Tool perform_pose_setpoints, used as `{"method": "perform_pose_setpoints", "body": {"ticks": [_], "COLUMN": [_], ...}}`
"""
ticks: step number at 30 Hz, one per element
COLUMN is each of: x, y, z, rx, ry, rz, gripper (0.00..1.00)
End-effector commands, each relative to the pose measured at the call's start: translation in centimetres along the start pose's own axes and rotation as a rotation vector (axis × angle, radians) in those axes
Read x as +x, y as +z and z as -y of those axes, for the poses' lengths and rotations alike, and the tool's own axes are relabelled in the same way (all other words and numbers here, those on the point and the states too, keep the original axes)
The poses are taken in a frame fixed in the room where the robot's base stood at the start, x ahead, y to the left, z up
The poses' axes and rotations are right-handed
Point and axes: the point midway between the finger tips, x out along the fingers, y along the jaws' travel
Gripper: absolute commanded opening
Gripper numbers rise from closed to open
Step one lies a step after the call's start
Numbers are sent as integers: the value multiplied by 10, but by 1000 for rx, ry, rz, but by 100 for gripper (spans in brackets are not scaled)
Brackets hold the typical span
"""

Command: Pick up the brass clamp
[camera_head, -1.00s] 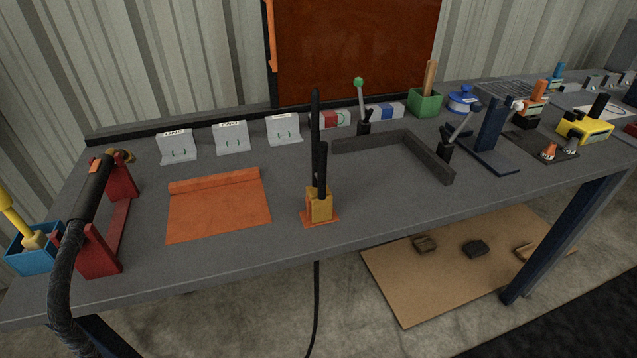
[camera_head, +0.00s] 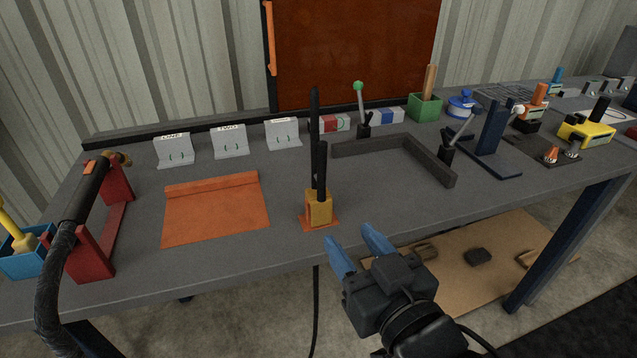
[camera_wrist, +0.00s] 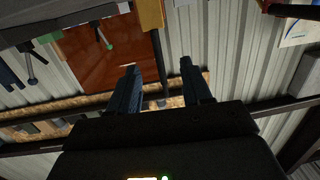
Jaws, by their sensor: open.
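The brass clamp (camera_head: 319,207) is a yellow block with two black upright handles. It stands on a small orange plate (camera_head: 304,221) near the bench's front edge. My gripper (camera_head: 350,236) has blue fingers, spread apart and empty. In the head view it is in front of the bench edge, just below and right of the clamp, apart from it. In the wrist view, which looks upside down, the clamp's yellow body (camera_wrist: 151,14) is at the top, and a dark handle reaches down toward the gap between my open fingers (camera_wrist: 160,68).
A dark cable (camera_head: 316,290) hangs below the bench edge near the clamp. An orange mat (camera_head: 215,212) lies left of it, and a red stand (camera_head: 92,255) with a black hose is farther left. A dark angle bar (camera_head: 432,160) lies behind right.

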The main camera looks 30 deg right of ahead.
Motion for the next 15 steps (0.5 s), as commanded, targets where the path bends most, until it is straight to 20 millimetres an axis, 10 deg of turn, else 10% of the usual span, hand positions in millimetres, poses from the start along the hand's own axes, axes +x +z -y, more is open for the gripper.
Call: {"method": "perform_pose_setpoints", "body": {"ticks": [6, 15], "x": [52, 76], "y": [-50, -75], "z": [-2, -5], "rx": [1, 4], "ry": [52, 82], "rz": [-59, -80], "gripper": [49, 49]}}
